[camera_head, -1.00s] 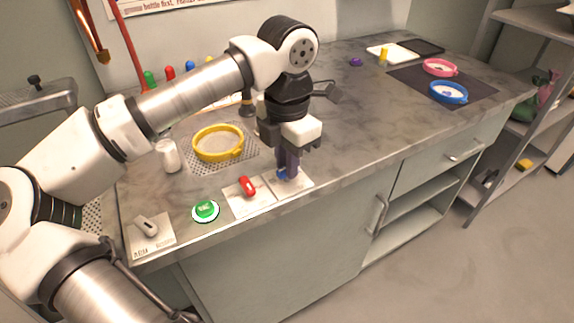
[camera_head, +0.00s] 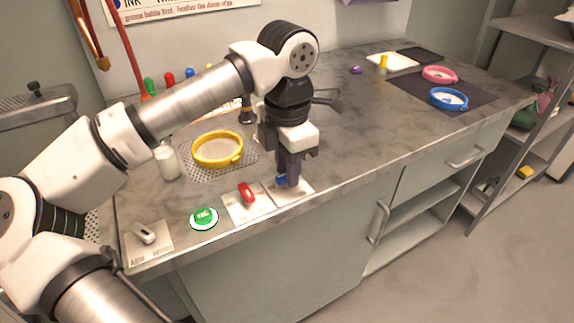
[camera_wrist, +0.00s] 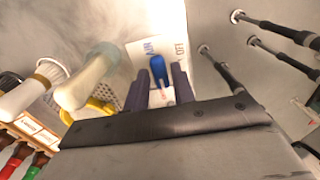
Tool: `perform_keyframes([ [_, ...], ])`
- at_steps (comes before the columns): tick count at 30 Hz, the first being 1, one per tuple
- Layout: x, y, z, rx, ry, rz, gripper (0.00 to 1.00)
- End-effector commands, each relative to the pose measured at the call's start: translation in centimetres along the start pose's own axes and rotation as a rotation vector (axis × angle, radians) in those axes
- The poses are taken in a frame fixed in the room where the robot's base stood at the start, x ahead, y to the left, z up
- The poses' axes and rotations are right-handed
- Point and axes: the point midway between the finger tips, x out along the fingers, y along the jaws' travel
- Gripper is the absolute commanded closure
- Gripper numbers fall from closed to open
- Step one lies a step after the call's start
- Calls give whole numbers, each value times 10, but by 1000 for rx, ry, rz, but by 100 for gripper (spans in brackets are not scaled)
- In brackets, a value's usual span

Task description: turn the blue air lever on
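The blue air lever (camera_head: 281,181) sits on a white plate (camera_head: 296,194) near the counter's front edge. My gripper (camera_head: 289,183) points down over this plate and partly hides the lever in the head view.
A red lever (camera_head: 246,194) on its own plate is just left. Farther left are a green VAC button (camera_head: 204,217) and a grey lever (camera_head: 144,234). A yellow ring (camera_head: 218,150) lies behind. The counter to the right is clear up to a dark mat (camera_head: 412,88).

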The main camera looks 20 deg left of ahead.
Motion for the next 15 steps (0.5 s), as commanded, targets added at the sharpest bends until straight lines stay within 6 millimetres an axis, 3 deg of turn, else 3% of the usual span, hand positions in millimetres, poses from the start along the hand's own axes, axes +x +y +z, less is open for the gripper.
perform_keyframes([
  [3,0,0,0,-1,1,0,62],
  [11,0,0,0,-2,2,-1,62],
  [15,-11,0,0,-3,2,0,62],
])
